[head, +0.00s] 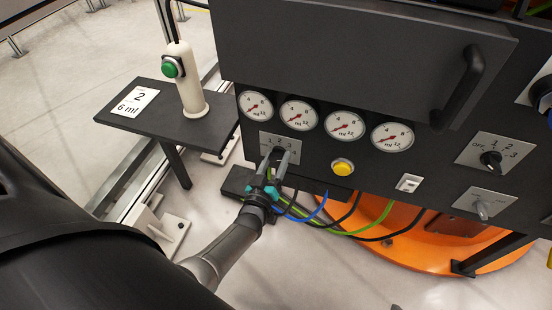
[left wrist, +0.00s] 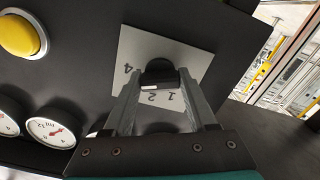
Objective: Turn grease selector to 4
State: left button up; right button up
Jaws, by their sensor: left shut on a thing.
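The grease selector is a grey plate (head: 295,147) with numerals, low on the dark panel below the gauges. The numerals 1, 2 and 3 show on it in the head view. In the left wrist view the plate (left wrist: 195,60) shows 4, 2 and 1 around a black knob (left wrist: 160,73). My left gripper (head: 278,155) is shut on the knob, one finger on each side, as the left wrist view (left wrist: 159,85) also shows. The fingers cover part of the plate, and I cannot tell which numeral the knob points to. My right gripper is not in view.
Several round gauges (head: 344,125) sit above the selector. A yellow button (head: 343,167) is to its right, with other rotary switches (head: 491,158) farther right. A side shelf (head: 150,120) holds a green-button handle (head: 185,80) and a card (head: 135,102) reading "2, 6 ml". Cables (head: 350,228) hang below.

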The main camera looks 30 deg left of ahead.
pick_arm(q)
jog(key=shift+m, duration=1.2)
jog(key=o, duration=1.4)
jog(key=shift+c, duration=0.2)
jog(key=shift+s, duration=0.15)
